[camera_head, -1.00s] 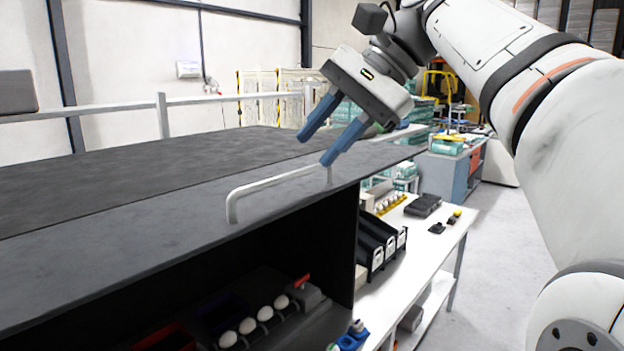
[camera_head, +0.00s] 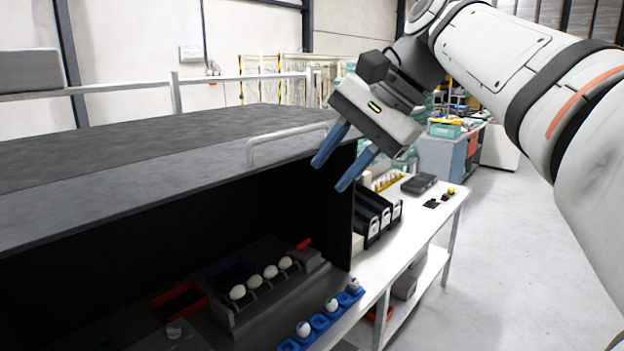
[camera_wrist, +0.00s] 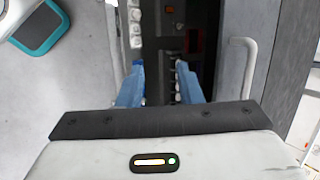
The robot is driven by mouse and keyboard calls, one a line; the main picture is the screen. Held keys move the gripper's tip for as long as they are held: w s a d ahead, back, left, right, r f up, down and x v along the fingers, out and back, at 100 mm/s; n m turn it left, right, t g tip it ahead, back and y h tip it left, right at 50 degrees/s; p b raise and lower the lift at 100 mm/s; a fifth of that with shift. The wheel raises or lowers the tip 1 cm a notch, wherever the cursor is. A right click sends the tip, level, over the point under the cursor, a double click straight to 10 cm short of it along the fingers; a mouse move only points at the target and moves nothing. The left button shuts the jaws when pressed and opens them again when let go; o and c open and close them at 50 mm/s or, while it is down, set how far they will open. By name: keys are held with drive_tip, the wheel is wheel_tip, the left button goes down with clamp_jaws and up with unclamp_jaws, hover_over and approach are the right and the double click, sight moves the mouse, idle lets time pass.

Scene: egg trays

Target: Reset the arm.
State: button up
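My gripper (camera_head: 333,168) is in the air in front of the dark cabinet (camera_head: 120,205), near the right end of its top edge. Its two blue fingers are apart with nothing between them. The wrist view also shows the open gripper (camera_wrist: 159,70) pointing down past the cabinet's edge. My white arm reaches in from the right of the head view.
Inside the cabinet several white eggs sit in a grey holder (camera_head: 232,320) near a red bin (camera_head: 180,303). A blue tray (camera_head: 320,322) with a few eggs lies at the front. A handle (camera_head: 290,136) sticks up from the cabinet top. Black bins (camera_head: 372,222) stand on the white table (camera_head: 425,222).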

drive_tip(key=s+d+f+n+h+b, duration=0.2)
drive_tip(key=s+d+f, duration=0.1)
drive_tip(key=f, duration=0.9)
drive_tip(key=s+d+f+n+t+h+b, duration=0.1)
drive_tip(key=s+d+f, duration=0.3)
drive_tip(key=f, duration=0.9)
drive_tip(key=s+d+f+n+h+b, duration=0.3)
drive_tip(key=s+d+f, duration=0.1)
drive_tip(key=f, duration=0.9)
drive_tip(key=shift+d+n+t+h, duration=0.3)
drive_tip(key=shift+t+h, duration=0.1)
